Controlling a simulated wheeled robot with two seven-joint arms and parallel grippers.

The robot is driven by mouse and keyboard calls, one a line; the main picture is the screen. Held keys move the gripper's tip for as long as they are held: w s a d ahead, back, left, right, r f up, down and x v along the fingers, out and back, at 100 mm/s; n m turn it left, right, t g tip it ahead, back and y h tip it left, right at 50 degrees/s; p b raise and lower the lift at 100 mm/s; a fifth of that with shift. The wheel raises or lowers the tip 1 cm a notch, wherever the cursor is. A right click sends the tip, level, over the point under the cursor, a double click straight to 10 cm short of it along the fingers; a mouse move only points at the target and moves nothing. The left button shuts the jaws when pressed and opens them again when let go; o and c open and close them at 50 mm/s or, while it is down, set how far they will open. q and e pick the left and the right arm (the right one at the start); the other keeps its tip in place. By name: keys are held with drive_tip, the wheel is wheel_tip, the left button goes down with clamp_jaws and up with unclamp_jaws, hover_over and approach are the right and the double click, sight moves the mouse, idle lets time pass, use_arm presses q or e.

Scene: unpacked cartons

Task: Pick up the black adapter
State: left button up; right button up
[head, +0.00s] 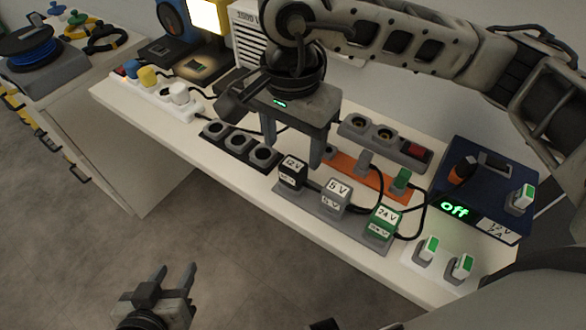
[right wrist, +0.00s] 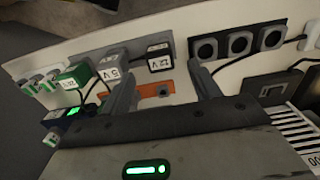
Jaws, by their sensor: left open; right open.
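The black adapter (head: 292,172), labelled 12 V, stands in the grey holder strip (head: 334,216) at the front of the white table, left of a grey 5 V adapter (head: 335,194) and a green 24 V adapter (head: 383,222). My right gripper (head: 293,150) is open and empty, fingers pointing down, just behind the black adapter in the head view. In the right wrist view, the black adapter (right wrist: 160,57) shows beyond and between the open fingers (right wrist: 164,84), apart from them. My left gripper (head: 173,276) is open and empty, low over the floor in front of the table.
A black socket strip (head: 238,146) lies left of the adapters. An orange strip (head: 345,165) with plugs and cables lies behind them. A blue power supply (head: 482,200) reading "off" stands to the right. A white power strip (head: 157,97) with plugs lies at the far left.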

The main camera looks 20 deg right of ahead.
sight(293, 164)
drive_tip(key=shift+d+f+p, duration=0.1)
drive_tip(key=shift+f+p, duration=0.3)
drive_tip(key=shift+f, duration=3.05)
drive_tip(key=c, duration=1.3)
